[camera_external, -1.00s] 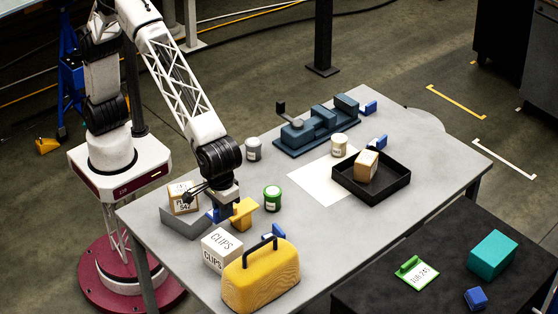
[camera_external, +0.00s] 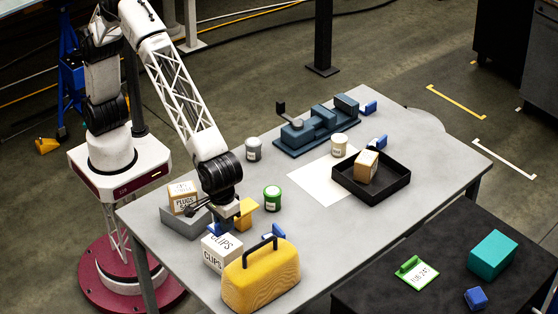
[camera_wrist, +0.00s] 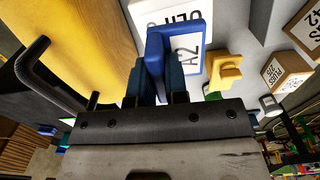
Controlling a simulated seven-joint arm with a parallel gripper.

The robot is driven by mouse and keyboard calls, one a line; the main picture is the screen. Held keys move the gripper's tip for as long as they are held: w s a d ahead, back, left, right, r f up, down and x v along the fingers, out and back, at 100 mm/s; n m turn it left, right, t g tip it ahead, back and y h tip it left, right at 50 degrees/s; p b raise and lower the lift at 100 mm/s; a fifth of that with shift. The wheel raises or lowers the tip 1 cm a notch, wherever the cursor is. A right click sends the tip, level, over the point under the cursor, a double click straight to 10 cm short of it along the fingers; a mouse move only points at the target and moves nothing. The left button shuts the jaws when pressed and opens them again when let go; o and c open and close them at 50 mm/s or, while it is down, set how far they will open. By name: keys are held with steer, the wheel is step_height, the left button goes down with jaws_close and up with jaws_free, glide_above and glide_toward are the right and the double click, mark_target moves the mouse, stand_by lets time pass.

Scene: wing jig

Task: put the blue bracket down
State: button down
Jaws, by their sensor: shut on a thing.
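The blue bracket (camera_wrist: 155,45) is between the fingertips of my gripper (camera_wrist: 158,85) in the wrist view, with a white "A2" label on its plate. My gripper is shut on it. In the external view my gripper (camera_external: 226,212) is low over the near-left part of the table, just behind the white CLIPS box (camera_external: 214,258) and left of the yellow bracket (camera_external: 245,212). The arm mostly hides the held bracket there. I cannot tell whether it touches the table or the box.
A yellow toolbox (camera_external: 262,282) with a dark handle stands close in front. A grey block (camera_external: 182,224) carries the PLUGS box (camera_external: 182,197) to the left. A green jar (camera_external: 272,198) and another blue bracket (camera_external: 273,233) are to the right. White paper (camera_external: 312,186) lies clear mid-table.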

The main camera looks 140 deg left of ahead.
steer(key=shift+f, duration=2.45)
steer(key=shift+f, duration=0.1)
steer(key=c, duration=1.1)
jaws_free()
step_height(320, 180, up, 12)
steer(key=shift+r, duration=0.1)
